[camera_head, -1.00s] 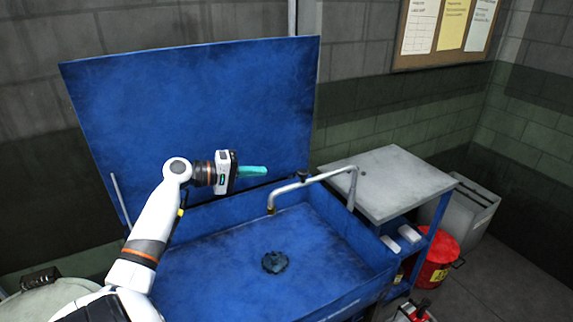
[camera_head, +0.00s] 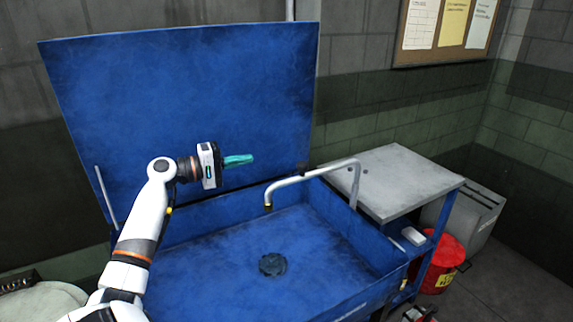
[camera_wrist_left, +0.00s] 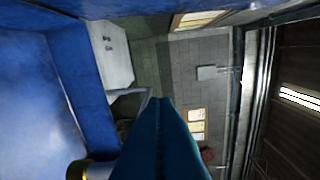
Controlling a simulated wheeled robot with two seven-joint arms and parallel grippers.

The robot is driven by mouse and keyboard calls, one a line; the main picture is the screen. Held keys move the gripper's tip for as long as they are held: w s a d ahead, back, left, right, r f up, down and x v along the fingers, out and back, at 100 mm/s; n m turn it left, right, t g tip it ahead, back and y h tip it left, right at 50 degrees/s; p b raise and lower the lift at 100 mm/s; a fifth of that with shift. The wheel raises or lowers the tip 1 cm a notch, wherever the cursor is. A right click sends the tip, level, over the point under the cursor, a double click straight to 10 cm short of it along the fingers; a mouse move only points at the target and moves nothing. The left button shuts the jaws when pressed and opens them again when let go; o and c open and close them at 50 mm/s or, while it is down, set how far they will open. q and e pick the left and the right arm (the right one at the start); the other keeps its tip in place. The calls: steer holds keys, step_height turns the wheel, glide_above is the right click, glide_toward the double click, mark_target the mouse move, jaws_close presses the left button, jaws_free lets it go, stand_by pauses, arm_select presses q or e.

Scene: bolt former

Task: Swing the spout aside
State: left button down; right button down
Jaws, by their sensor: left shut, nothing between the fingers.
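The grey metal spout (camera_head: 312,174) arches over the blue basin (camera_head: 322,262). Its tip hangs down over the basin's back part, and its other end stands at the basin's right side. My left gripper (camera_head: 248,159), with teal fingers, is shut and empty. It is above the basin's back edge, left of the spout and a little higher than its tip, apart from it in the head view. In the left wrist view the shut fingers (camera_wrist_left: 160,135) fill the lower middle, and a brass-coloured tip (camera_wrist_left: 92,170) shows close by at lower left. My right gripper is not in view.
The raised blue lid (camera_head: 190,100) stands behind the basin. A round dark drain (camera_head: 272,264) is in the basin floor. A grey side table (camera_head: 395,183) stands to the right, with a red can (camera_head: 440,262) below it. The air over the basin's front is clear.

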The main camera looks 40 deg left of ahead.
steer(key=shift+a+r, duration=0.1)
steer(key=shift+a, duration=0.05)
